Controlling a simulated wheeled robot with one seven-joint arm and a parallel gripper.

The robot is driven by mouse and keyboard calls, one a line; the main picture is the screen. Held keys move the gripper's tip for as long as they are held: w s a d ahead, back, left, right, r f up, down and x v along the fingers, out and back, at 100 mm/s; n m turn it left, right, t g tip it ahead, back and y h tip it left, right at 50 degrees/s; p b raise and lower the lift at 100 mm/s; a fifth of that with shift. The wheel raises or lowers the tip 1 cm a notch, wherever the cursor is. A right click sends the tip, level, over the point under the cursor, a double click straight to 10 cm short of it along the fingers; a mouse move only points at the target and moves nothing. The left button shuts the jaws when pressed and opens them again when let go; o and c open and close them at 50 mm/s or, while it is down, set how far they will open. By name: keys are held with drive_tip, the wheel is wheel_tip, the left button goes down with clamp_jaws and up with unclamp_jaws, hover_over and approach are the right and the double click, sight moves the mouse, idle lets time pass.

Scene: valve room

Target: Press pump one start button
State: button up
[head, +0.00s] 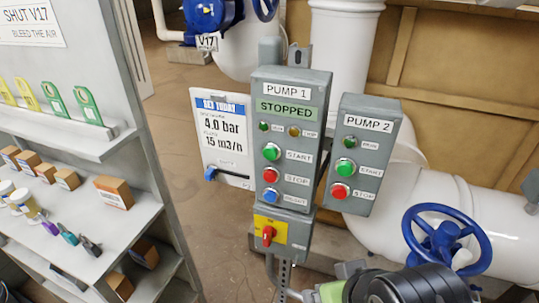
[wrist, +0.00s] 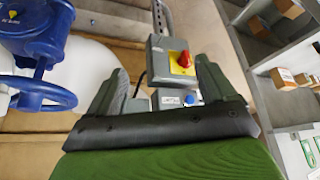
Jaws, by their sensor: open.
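The pump 1 panel (head: 290,150) is a grey box on a post, with a display reading STOPPED. Its green START button (head: 271,152) is in the middle of the left column, above a red STOP button (head: 271,175) and a blue button (head: 270,196). My gripper (wrist: 160,68) is open and empty in the wrist view, its fingers on either side of the panel's lower part, which lies beyond them. The START button cannot be made out there. In the head view my dark arm is at the bottom, below and right of the panel.
The pump 2 panel (head: 364,155) with similar buttons is close on the right. A red rotary switch (head: 268,236) on yellow sits below pump 1's buttons. A blue handwheel (head: 447,240) and white pipes are at right. A shelf (head: 95,225) stands at left.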

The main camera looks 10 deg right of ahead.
clamp_jaws()
idle(1.4)
